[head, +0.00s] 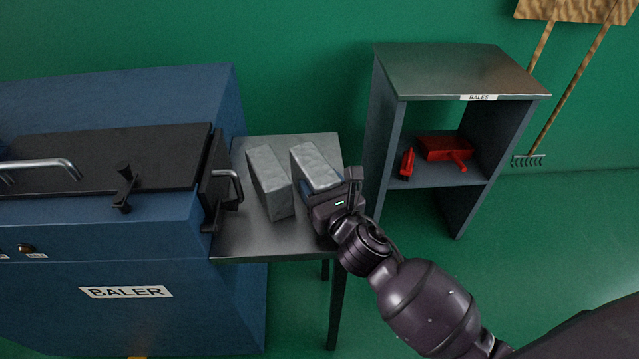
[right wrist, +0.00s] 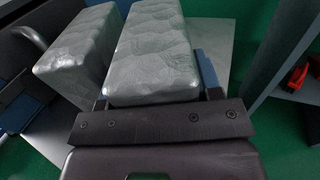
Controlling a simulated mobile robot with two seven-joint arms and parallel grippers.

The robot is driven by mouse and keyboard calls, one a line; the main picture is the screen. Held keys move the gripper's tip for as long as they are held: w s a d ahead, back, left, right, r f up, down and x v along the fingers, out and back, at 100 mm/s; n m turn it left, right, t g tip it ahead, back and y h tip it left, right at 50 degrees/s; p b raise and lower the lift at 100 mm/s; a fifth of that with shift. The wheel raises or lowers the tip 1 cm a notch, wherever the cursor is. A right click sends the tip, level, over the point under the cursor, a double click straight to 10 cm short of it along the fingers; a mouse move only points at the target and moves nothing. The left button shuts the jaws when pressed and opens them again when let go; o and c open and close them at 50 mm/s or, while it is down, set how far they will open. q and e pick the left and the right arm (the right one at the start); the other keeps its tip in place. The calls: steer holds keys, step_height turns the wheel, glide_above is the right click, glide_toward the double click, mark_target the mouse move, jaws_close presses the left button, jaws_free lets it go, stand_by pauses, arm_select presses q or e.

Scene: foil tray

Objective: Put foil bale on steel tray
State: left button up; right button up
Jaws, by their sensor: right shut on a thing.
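Two grey foil bales are at the small metal table beside the baler. The left foil bale (head: 268,182) stands free on the table and also shows in the right wrist view (right wrist: 82,50). My right gripper (head: 333,188) is shut on the near end of the right foil bale (head: 316,165). That bale fills the middle of the right wrist view (right wrist: 153,50), between the fingers. Its underside is hidden, so I cannot tell whether it touches the table. A steel top (head: 450,72), labelled BALES, is bare on a stand to the right. My left gripper is out of view.
The blue baler (head: 150,240) stands left, its black door and handle (head: 228,187) beside the table (head: 245,235). Red tools (head: 445,149) lie on the stand's lower shelf. A gap separates table and stand. A rake (head: 530,159) leans on the green wall.

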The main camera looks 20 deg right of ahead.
steer(key=o, duration=0.9)
steer(key=shift+f, duration=0.15)
steer(key=shift+o, duration=1)
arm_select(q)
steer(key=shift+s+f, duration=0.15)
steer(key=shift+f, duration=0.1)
arm_select(e)
steer(key=shift+r, duration=0.25)
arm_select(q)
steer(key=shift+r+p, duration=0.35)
arm_select(e)
steer(key=s, duration=0.4)
steer(key=s+d, duration=0.1)
steer(key=s, duration=0.7)
steer(key=shift+d, duration=0.2)
steer(key=shift+f, duration=0.15)
